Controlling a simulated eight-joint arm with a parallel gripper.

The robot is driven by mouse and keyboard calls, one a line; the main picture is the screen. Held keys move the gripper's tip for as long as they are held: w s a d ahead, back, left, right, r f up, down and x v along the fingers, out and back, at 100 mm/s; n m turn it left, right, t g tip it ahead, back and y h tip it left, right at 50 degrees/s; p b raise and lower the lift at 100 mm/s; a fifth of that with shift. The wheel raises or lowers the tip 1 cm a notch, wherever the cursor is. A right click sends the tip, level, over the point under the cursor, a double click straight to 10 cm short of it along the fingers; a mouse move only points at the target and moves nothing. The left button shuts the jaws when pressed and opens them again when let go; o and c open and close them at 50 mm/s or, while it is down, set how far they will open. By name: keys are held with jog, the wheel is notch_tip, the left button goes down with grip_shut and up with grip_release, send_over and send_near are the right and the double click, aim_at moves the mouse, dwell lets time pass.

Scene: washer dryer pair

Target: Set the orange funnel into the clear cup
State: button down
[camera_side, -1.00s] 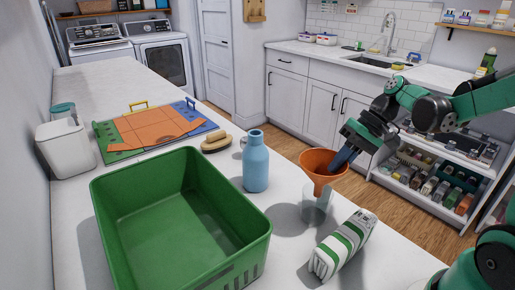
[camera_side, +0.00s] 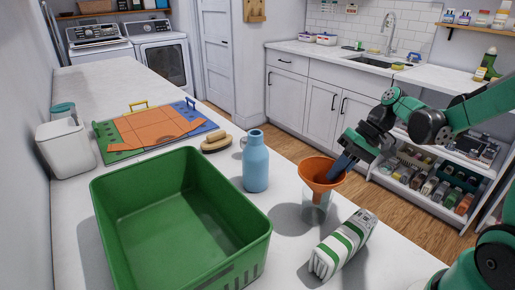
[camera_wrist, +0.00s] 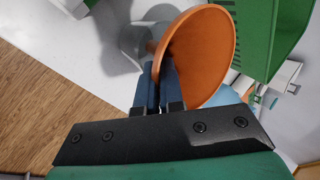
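The orange funnel (camera_side: 319,172) is upright over the clear cup (camera_side: 318,209) in the side view, with its lower cone and spout at the cup's mouth. Whether it rests on the rim I cannot tell. My gripper (camera_side: 343,164) reaches in from the right, its blue fingers at the funnel's right wall. In the wrist view the funnel (camera_wrist: 204,52) fills the upper middle, and my blue fingers (camera_wrist: 158,88) are close together on its near edge. The gripper looks shut on the funnel wall. The cup is greyish and partly hidden behind the funnel in the wrist view.
A blue bottle (camera_side: 256,164) stands left of the cup. A white and green striped packet (camera_side: 343,245) lies in front of it. A large green bin (camera_side: 245,245) fills the left front. The counter's right edge is close behind the cup.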

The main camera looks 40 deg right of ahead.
jog(key=shift+f, duration=0.9)
jog(key=c, duration=0.9)
grip_release()
jog(key=r+h, duration=0.1)
jog(key=a+r+h, duration=0.1)
jog(key=r, duration=0.1)
jog(key=s+r+n+h, duration=0.1)
jog(key=r, duration=0.1)
jog(key=shift+a, duration=0.3)
jog(key=a+n+t+h, duration=0.1)
jog(key=a+t, duration=0.1)
jog(key=a+r+n+t+h, duration=0.1)
jog(key=a+n+h, duration=0.1)
jog(key=shift+s+a+r+t, duration=0.1)
jog(key=shift+s+a+t, duration=0.1)
jog(key=shift+a+t, duration=0.15)
jog(key=shift+a+r+n+t, duration=0.15)
jog(key=shift+a+n+t, duration=0.15)
jog(key=shift+t, duration=0.15)
